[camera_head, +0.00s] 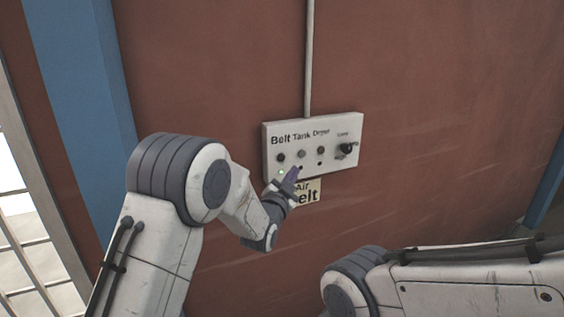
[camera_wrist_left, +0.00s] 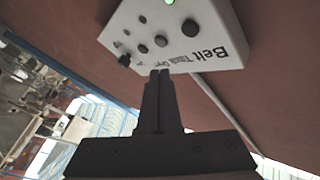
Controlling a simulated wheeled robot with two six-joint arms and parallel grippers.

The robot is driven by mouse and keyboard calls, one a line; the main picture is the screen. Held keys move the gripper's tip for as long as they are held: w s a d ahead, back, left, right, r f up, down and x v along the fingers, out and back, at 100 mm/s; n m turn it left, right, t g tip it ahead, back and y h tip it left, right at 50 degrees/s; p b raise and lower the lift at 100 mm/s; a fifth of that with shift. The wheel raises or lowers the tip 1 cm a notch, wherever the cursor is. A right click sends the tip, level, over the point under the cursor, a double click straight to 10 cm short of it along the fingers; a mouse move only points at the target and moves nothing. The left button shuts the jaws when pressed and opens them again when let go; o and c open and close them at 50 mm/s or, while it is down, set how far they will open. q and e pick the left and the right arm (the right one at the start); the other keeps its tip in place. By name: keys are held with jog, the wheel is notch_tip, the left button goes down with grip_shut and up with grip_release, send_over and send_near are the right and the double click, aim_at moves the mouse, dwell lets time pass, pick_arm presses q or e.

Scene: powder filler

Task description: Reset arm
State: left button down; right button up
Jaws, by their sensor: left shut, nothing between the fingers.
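My left gripper (camera_head: 290,182) is shut and empty, just in front of the lower edge of a white control box on the wall. In the left wrist view its two dark fingers (camera_wrist_left: 160,75) lie together, pointing at the box. A green light (camera_head: 281,172) glows under the Belt button. I cannot tell whether the fingertips touch the box. My right gripper is out of view; only part of my right arm shows.
A pipe (camera_head: 309,60) runs up the red-brown wall (camera_head: 430,80) from the box. A blue post (camera_head: 80,80) and a window (camera_head: 25,200) are at the left.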

pick_arm(q)
jog(key=shift+d, duration=0.1)
jog(key=s+d+f+n+g+y, duration=0.1)
jog(key=s+f+g, duration=0.25)
jog(key=s, duration=0.65)
jog(key=s+f+n+g+y, duration=0.15)
jog(key=s+g, duration=0.35)
jog(key=s, duration=0.5)
jog(key=s+d+f+g, duration=0.1)
jog(key=s+f+g, duration=0.35)
jog(key=s, duration=0.55)
jog(key=s+a+n+g+y, duration=0.1)
jog(key=s+a+g+y, duration=0.2)
jog(key=s, duration=1.3)
jog(key=a+g, duration=0.2)
jog(key=a, duration=0.2)
jog(key=shift+s+a+f+g, duration=0.15)
jog(key=shift+f+g, duration=0.15)
jog(key=shift+f, duration=0.1)
